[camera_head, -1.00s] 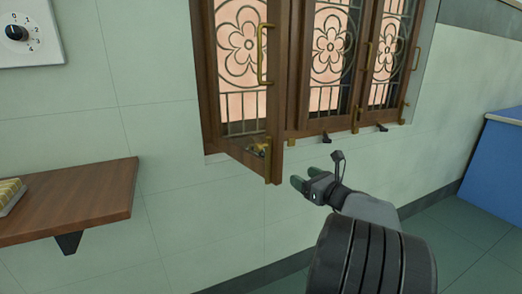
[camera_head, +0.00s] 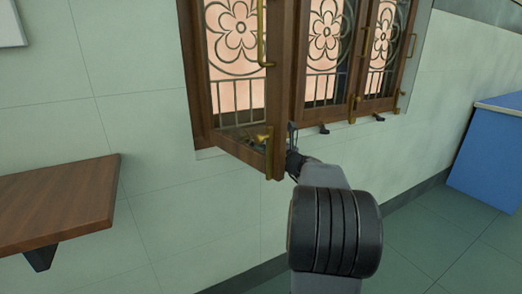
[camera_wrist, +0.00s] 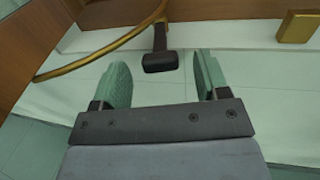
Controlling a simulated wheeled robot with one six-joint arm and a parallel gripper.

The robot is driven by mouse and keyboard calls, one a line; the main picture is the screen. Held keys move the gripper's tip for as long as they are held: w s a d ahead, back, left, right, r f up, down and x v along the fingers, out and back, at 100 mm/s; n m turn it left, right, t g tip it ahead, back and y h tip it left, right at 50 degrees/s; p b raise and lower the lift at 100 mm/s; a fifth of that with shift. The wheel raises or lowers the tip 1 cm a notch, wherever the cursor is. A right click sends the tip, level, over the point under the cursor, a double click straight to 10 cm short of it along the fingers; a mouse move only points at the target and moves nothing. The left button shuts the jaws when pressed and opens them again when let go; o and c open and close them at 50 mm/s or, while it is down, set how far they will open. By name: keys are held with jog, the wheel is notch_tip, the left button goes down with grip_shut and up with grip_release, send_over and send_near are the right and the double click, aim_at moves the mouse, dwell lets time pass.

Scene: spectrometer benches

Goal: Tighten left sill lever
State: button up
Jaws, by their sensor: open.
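In the wrist view a small dark sill lever (camera_wrist: 160,58) with a blocky end hangs on the pale sill, just beyond and between my fingertips. My gripper (camera_wrist: 162,70) is open, with one green finger pad on each side and nothing between them. The lever and the pads look apart. Two dark sill levers show farther right, one (camera_head: 323,129) and another (camera_head: 379,117). I cannot match the wrist-view lever to either.
A curved brass stay (camera_wrist: 105,50) crosses the upper left of the wrist view, close to the left finger. A brass piece (camera_wrist: 297,26) is at upper right. A wooden shelf (camera_head: 60,205) is at left and a blue cabinet (camera_head: 490,155) at right.

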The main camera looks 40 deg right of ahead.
jog(key=shift+w+a, duration=0.2)
jog(key=shift+w, duration=1.35)
